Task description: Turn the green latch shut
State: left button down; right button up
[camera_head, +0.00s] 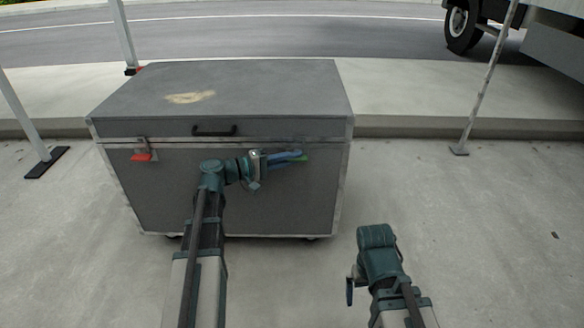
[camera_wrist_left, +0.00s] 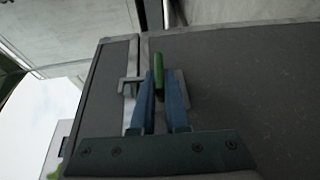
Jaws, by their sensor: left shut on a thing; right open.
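The green latch (camera_wrist_left: 158,70) is on the front of a large grey case (camera_head: 230,195), near its right end. In the left wrist view it stands between the blue fingers of my left gripper (camera_wrist_left: 161,85), which is shut on it. In the head view the left gripper (camera_head: 292,157) reaches the case front from the left, and only a bit of green (camera_head: 303,158) shows beside its fingers. A metal catch (camera_wrist_left: 128,86) sits at the lid seam beside the latch. My right gripper (camera_head: 350,285) is away from the case at lower right, mostly hidden behind its wrist, and empty.
A red latch (camera_head: 144,156) is on the case's left front. The lid (camera_head: 250,85) is down, with a black handle (camera_head: 214,131). White posts (camera_head: 123,35) stand at left, a leaning pole (camera_head: 488,80) at right. A truck (camera_head: 540,30) is behind. The ground at right is clear.

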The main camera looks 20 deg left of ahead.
pick_arm(q)
jog(key=shift+s+f+h+b, duration=0.15)
jog(key=shift+h+b, duration=0.15)
jog(key=shift+b, duration=0.15)
jog(key=c, duration=0.9)
grip_release()
jog(key=v, duration=1.3)
jog(key=shift+s+a, duration=0.2)
jog(key=shift+a, duration=0.05)
jog(key=shift+d, duration=0.1)
